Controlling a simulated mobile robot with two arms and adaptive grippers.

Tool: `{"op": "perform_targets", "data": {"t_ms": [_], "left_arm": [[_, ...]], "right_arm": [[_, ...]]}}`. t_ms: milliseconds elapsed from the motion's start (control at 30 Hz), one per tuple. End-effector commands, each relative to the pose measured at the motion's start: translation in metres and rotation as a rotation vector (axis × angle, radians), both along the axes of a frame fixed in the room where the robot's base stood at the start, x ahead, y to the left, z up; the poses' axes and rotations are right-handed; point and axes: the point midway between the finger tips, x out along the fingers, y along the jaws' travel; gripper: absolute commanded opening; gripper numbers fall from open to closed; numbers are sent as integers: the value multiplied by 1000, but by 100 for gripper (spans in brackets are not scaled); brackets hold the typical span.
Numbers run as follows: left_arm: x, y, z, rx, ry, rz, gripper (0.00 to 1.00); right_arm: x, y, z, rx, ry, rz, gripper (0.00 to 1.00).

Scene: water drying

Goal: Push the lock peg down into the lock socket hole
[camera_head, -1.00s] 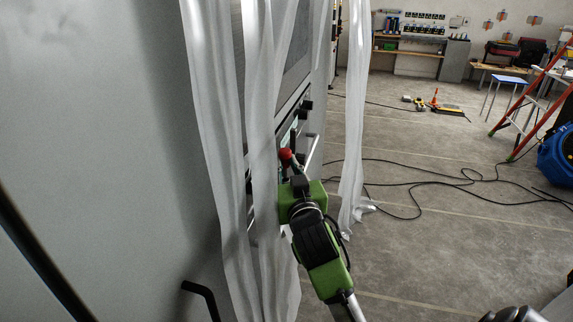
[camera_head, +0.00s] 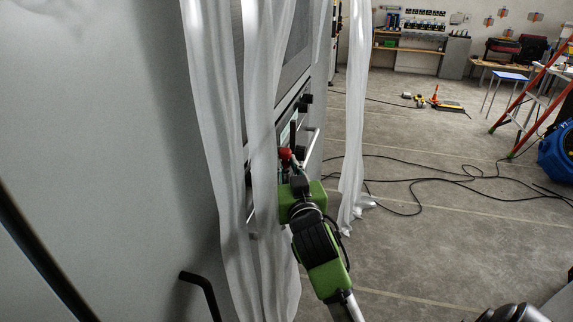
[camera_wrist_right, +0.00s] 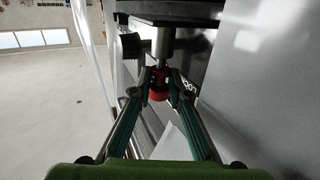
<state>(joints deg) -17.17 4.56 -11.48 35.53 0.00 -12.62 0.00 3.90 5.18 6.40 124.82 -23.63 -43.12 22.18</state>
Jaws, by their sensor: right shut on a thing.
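The lock peg shows a red collar (camera_wrist_right: 158,88) and a grey metal shaft (camera_wrist_right: 164,48) in the right wrist view. Its red part also shows in the head view (camera_head: 285,153), in front of the machine panel. My right gripper (camera_wrist_right: 160,82) is shut on the red part, with one green finger on each side. In the head view my green right gripper (camera_head: 289,168) stands close to the panel beside the curtain. I cannot make out the lock socket hole or how deep the peg sits. My left gripper is out of view.
Translucent curtain strips (camera_head: 262,190) hang beside my right arm, with another strip (camera_head: 354,130) to its right. Dark knobs (camera_head: 305,99) and a bar handle (camera_head: 312,145) are on the panel. Cables (camera_head: 430,183) lie on the open floor. A ladder (camera_head: 525,100) stands at far right.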

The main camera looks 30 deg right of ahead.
Motion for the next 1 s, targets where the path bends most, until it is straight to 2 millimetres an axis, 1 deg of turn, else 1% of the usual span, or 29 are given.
{"op": "perform_targets", "data": {"t_ms": [667, 700, 733, 767, 1000], "left_arm": [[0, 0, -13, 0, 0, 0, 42], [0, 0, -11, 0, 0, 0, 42], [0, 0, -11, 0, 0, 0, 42], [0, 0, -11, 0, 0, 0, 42], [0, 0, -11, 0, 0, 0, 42]], "right_arm": [[0, 0, -18, 0, 1, 0, 0], [0, 0, -17, 0, 0, 0, 27], [0, 0, -16, 0, 0, 0, 35], [0, 0, -16, 0, 0, 0, 36], [0, 0, -16, 0, 0, 0, 36]]}}
